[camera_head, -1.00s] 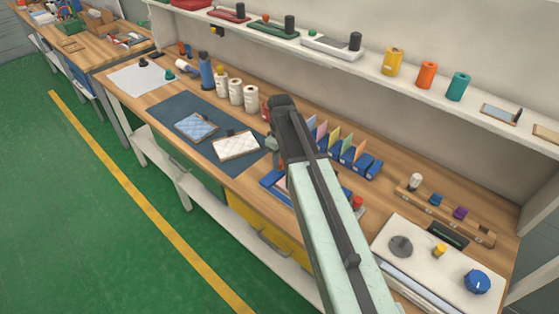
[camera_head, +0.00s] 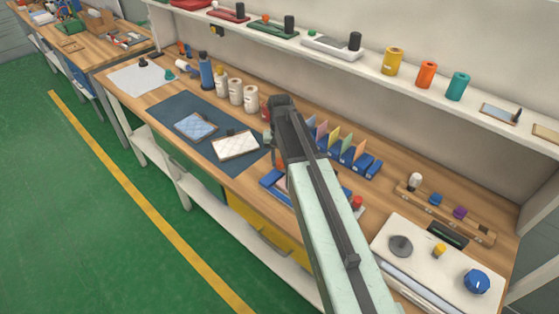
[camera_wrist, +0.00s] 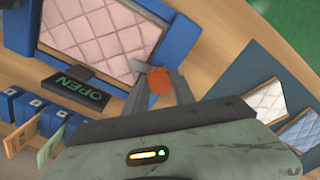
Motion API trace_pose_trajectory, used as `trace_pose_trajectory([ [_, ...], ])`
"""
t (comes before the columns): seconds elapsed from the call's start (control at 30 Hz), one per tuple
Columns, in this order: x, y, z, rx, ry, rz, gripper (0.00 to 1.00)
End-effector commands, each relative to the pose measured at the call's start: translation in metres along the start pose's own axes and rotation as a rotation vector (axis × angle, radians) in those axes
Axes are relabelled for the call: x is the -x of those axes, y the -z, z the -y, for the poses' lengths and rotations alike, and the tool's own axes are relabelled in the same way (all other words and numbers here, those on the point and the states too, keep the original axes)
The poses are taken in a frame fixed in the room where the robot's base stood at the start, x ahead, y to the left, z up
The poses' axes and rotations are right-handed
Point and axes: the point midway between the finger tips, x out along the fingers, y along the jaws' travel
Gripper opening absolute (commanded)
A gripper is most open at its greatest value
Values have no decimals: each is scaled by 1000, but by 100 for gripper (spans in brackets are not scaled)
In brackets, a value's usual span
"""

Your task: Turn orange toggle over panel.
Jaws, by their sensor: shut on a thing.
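An orange toggle (camera_wrist: 160,88) sits between the two grey fingers of my gripper (camera_wrist: 157,78) in the wrist view. My gripper is shut on it. Beside it is a blue-framed panel (camera_wrist: 20,28) with a pink quilted pad (camera_wrist: 98,35) inside. A black plate reading OPEN (camera_wrist: 78,90) lies by the frame's lower edge. In the head view, part of the blue frame (camera_head: 270,181) shows beside my arm, which hides the toggle and my fingertips.
A dark mat (camera_head: 180,118) with a blue pad (camera_head: 196,126) and a white pad (camera_head: 236,146) lies to the left. Blue holders with coloured cards (camera_head: 358,160) stand to the right. A white box with knobs (camera_head: 420,262) is at the bench's right end.

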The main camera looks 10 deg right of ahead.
Motion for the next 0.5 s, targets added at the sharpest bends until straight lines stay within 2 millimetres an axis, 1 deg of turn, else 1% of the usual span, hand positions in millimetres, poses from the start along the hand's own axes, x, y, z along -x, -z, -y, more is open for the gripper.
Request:
trace_pose_trajectory([
  [0.03, -1, -3, -1, -26, -2, 7, 0],
  [0.2, -1, -3, 0, -108, -2, 8, 0],
  [0.5, -1, -3, 0, -172, -3, 9, 0],
])
